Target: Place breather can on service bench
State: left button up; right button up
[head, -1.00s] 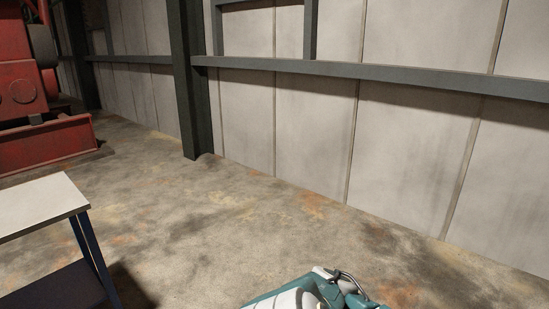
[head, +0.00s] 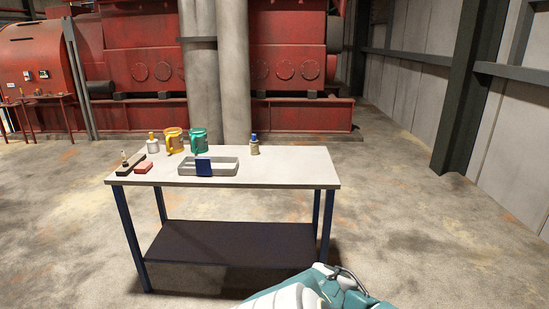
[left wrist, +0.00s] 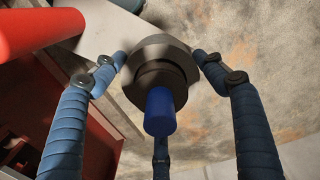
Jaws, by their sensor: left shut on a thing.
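The service bench (head: 290,176) has a pale top, blue legs and a dark lower shelf, and stands ahead in the head view. In the left wrist view my left gripper (left wrist: 160,75) has its blue fingers closed around a dark grey round thing with a blue cylindrical end, which I take as the breather can (left wrist: 160,110). The can is held clear of the floor seen behind it. Neither this gripper nor the held can shows in the head view. My right gripper is in neither view.
The bench top's right end is clear.

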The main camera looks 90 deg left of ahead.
aim_at(280, 169)
jog(key=j+u, duration=0.8)
jog(key=j, duration=0.2)
jog(key=i+j+u, duration=0.15)
jog(key=j+u, duration=0.25)
jog(key=i+j+u, duration=0.15)
jog(key=j+u, duration=0.25)
jog(key=j, duration=0.15)
